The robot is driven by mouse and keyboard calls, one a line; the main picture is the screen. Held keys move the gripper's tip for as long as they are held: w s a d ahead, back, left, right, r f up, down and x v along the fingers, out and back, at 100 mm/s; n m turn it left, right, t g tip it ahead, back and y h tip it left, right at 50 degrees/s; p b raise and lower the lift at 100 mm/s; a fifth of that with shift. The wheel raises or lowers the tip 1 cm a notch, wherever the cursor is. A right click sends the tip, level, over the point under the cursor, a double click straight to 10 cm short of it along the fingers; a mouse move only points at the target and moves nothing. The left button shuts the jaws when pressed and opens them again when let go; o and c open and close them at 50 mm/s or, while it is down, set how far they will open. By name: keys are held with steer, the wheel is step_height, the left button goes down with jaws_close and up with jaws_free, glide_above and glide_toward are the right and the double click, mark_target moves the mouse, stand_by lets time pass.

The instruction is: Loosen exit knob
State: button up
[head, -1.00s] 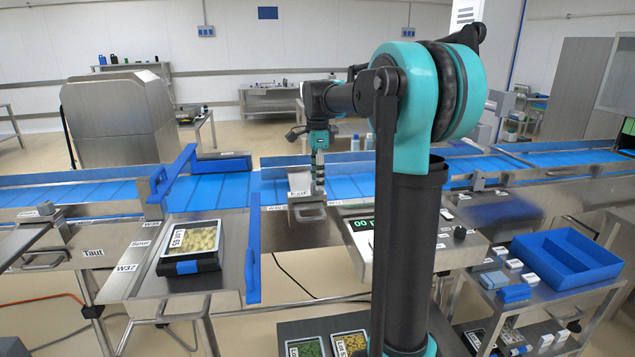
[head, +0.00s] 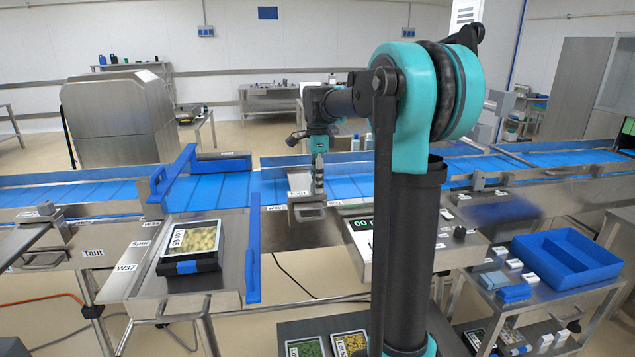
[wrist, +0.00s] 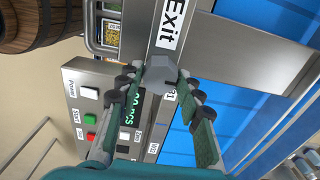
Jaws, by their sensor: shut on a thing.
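The exit knob (wrist: 160,72) is a grey faceted knob just below the white "Exit" label (wrist: 172,25) in the wrist view. My gripper (wrist: 161,82) is shut on the knob, one finger on each side of it. In the head view my gripper (head: 318,188) points down at the steel bracket (head: 306,211) by the conveyor's front edge. The knob itself is hidden or too small to make out there.
A display box with buttons (wrist: 100,110) sits close to my left finger in the wrist view. The blue conveyor belt (head: 345,187) runs behind the bracket. A tray (head: 192,242) rests on the steel table at left; a blue bin (head: 567,262) stands at right.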

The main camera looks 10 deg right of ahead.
steer(key=n, duration=0.4)
steer(key=shift+n, duration=0.3)
steer(key=n, duration=0.4)
steer(key=shift+n, duration=0.3)
steer(key=n, duration=0.4)
steer(key=shift+n, duration=2)
steer(key=o, duration=1.2)
steer(key=shift+c, duration=0.2)
